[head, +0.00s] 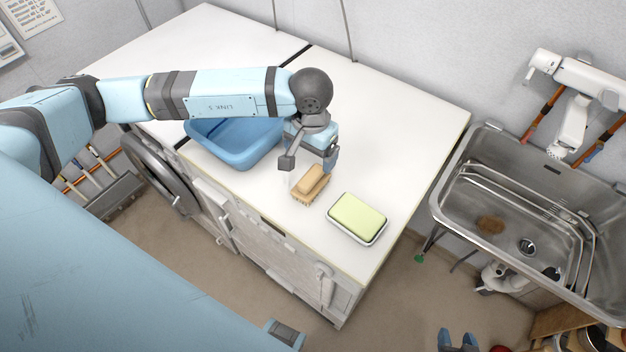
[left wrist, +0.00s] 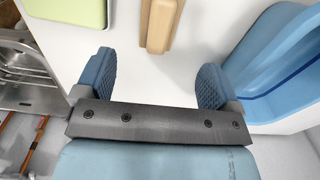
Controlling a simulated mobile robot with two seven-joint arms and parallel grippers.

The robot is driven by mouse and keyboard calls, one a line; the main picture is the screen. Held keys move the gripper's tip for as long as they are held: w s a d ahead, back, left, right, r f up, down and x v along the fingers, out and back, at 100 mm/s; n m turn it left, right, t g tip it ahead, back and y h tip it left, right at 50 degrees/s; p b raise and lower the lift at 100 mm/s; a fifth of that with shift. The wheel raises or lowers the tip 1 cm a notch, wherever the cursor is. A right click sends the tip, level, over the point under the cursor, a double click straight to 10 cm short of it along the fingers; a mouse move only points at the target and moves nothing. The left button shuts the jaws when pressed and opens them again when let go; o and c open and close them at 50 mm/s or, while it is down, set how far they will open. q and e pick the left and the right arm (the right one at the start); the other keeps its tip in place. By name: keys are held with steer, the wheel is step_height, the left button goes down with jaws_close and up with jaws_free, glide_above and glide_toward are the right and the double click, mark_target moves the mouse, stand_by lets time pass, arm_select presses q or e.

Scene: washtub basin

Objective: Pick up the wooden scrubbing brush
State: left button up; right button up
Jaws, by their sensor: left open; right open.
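The wooden scrubbing brush (head: 312,181) lies on the white countertop near its front edge, with a tan wooden back and bristles beneath. It also shows in the left wrist view (left wrist: 160,24) at the top, ahead of the fingers and between their lines. My left gripper (head: 309,162) is open and empty, just behind the brush in the head view. Its two blue padded fingertips (left wrist: 155,80) are wide apart in the left wrist view and do not touch the brush. What seem to be my right gripper's fingertips (head: 458,341) show apart at the bottom edge, away from the counter.
A green sponge in a white dish (head: 357,217) sits right of the brush. A blue basin (head: 238,146) stands to the left, partly hidden by my left arm. A steel sink (head: 478,185) with a brown object is further right. Bare countertop lies behind the sponge.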

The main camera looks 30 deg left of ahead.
mark_target(311, 175)
arm_select(q)
step_height(311, 175, down, 4)
steer(key=shift+f, duration=0.2)
step_height(311, 175, down, 4)
steer(key=shift+f+p, duration=0.1)
steer(key=shift+p, duration=0.9)
steer(key=shift+f, duration=0.5)
steer(key=c, duration=1.1)
